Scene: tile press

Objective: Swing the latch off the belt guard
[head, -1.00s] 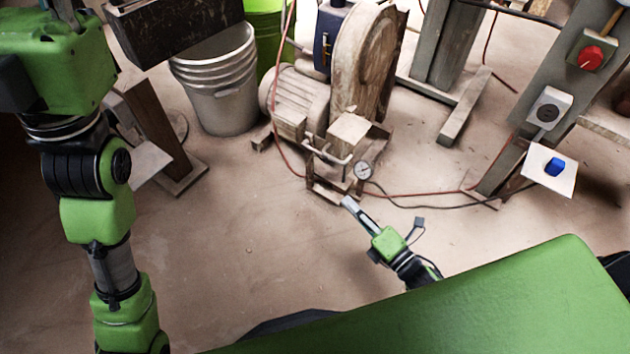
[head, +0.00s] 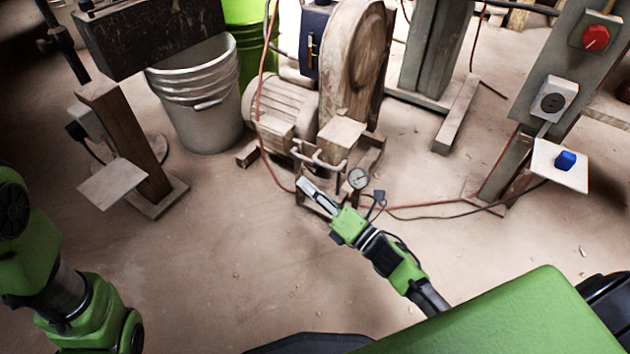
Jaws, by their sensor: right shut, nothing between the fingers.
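The belt guard (head: 352,62) is a tall, rounded, dusty brown cover standing beside the ribbed motor (head: 283,108). I cannot pick out its latch for certain. A narrow dark piece with an orange top (head: 312,46) shows at the guard's left, by a dark blue box. My right gripper (head: 306,186) is shut and empty. It is in front of the machine's low front frame, below and apart from the guard in the picture; I cannot tell whether it touches the frame. My left arm shows at the lower left, but its gripper is out of view.
A pressure gauge (head: 358,178) stands close to the right gripper. A red hose (head: 262,80) and cables run around the machine. A grey bucket (head: 197,105) stands to the left. The front floor is open.

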